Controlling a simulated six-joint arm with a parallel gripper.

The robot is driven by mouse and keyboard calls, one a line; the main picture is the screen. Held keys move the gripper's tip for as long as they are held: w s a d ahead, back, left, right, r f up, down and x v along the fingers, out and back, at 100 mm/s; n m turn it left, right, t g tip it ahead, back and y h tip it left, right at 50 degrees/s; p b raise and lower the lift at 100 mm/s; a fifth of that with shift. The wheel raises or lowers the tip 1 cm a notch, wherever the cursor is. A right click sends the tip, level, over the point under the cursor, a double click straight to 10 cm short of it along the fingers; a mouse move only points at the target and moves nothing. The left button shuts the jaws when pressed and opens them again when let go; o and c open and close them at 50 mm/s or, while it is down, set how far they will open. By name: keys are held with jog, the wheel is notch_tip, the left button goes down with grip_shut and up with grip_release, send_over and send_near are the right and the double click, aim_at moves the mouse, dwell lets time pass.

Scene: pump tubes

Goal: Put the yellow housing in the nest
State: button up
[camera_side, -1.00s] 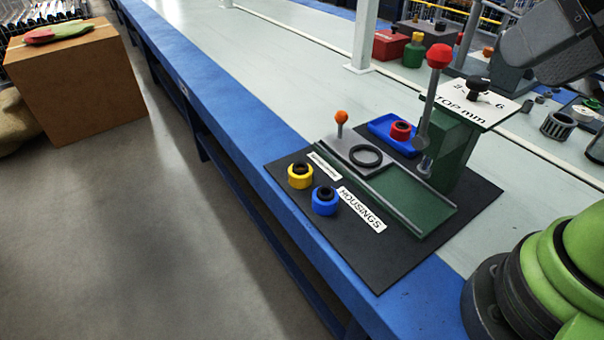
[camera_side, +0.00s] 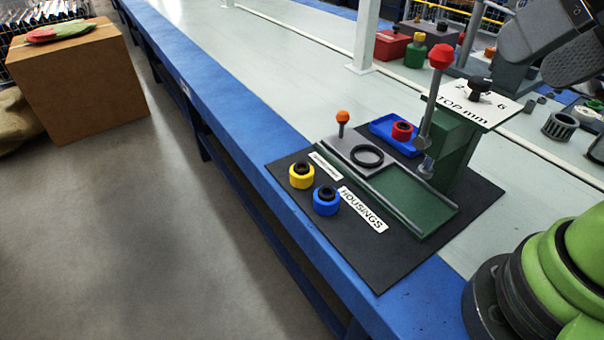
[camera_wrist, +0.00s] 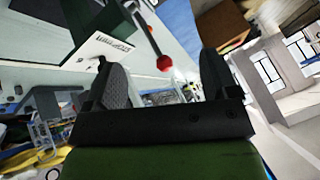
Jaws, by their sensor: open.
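The yellow housing (camera_side: 301,175) stands on the black mat, left of the fixture, with a dark round opening on top. The nest (camera_side: 367,157) looks like the black ring on the grey sliding plate; nothing sits in it. In the wrist view my gripper (camera_wrist: 163,85) is open with two dark grey fingers apart and nothing between them. It points out over the room, and the red lever knob (camera_wrist: 164,62) shows beyond the fingers. The yellow housing is not visible in the wrist view.
A blue housing (camera_side: 326,200) stands beside the yellow one, near the HOUSINGS label (camera_side: 363,209). An orange-knobbed pin (camera_side: 343,121), a red-knobbed lever (camera_side: 440,58) and a green press (camera_side: 455,145) rise around the slide. A blue tray (camera_side: 381,127) holds a red part (camera_side: 402,131).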

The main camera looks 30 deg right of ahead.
notch_tip(320, 180, up, 5)
jog(key=n+h, duration=0.7)
jog(key=n, duration=2.6)
send_over(302, 167)
jog(key=s+a, duration=0.4)
jog(key=s, duration=0.2)
notch_tip(302, 167, down, 27)
jog(key=x, duration=0.4)
jog(key=shift+s+f, duration=0.15)
jog(key=shift+f, duration=0.05)
jog(key=shift+w+x, duration=0.25)
jog(key=shift+x, duration=2.75)
jog(key=shift+r, duration=0.2)
jog(key=c, duration=1)
jog(key=shift+c, duration=0.2)
